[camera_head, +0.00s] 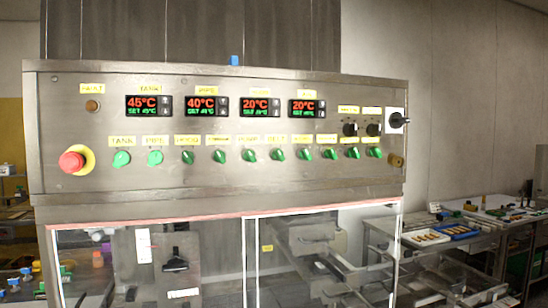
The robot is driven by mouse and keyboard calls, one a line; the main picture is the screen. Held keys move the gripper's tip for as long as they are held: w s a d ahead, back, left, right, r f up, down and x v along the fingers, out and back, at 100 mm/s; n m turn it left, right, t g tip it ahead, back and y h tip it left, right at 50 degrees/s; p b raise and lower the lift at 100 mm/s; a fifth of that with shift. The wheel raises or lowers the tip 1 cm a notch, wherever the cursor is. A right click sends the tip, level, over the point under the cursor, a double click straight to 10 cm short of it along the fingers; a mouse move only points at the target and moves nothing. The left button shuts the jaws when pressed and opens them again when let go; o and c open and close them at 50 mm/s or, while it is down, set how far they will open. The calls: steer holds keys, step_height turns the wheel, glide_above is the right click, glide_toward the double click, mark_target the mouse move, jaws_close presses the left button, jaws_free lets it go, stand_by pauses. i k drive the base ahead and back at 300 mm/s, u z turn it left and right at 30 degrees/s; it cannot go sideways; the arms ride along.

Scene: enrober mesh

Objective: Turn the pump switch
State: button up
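A steel control panel (215,117) fills the upper part of the head view. A row of green rotary switches runs along its lower half, each under a yellow label. The label that seems to read PUMP (248,140) is near the middle of the row, and the green switch under it (248,156) is taken as the pump switch; the lettering is small and blurred. Its knob looks slightly tilted, but its exact setting is too small to tell. My gripper is not in view, and nothing touches the switches.
A red emergency button (71,162) sits at the panel's left. A black rotary handle (398,120) sticks out at its right. Clear guard panels (215,260) are below. A steel table with trays (450,235) stands at right. The space before the switches looks clear.

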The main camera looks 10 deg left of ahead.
mark_target(249, 155)
steer(key=z, duration=0.1)
steer(key=k, duration=1.05)
steer(key=u, duration=1.4)
steer(key=i, duration=1)
steer(key=u, duration=0.05)
